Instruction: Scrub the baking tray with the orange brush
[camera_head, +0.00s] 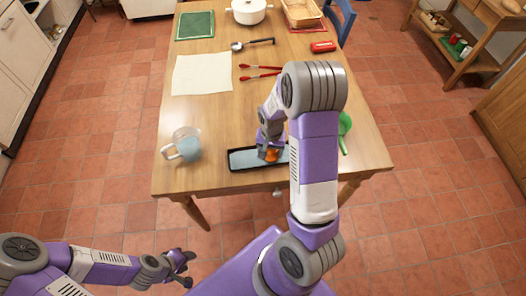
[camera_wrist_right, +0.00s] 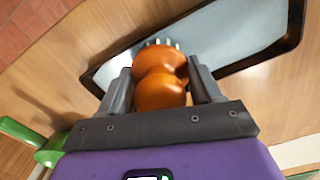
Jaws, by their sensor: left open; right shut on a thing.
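The baking tray (camera_head: 243,160) is a dark-rimmed rectangle with a grey-blue inside, lying near the table's front edge. It also shows in the right wrist view (camera_wrist_right: 225,38). My right gripper (camera_head: 268,148) is over the tray, shut on the orange brush (camera_head: 272,154). In the right wrist view the brush (camera_wrist_right: 160,75) has a rounded orange handle between the fingers, and its pale bristles point at the tray. I cannot tell whether the bristles touch the tray. My left gripper (camera_head: 184,268) is open and empty, low in front of the table, away from the tray.
A glass jug (camera_head: 185,146) stands left of the tray. A green object (camera_head: 344,125) lies to its right. Red tongs (camera_head: 260,72), a ladle (camera_head: 250,44), a white cloth (camera_head: 202,74), a red object (camera_head: 323,46) and a white pot (camera_head: 248,11) lie farther back.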

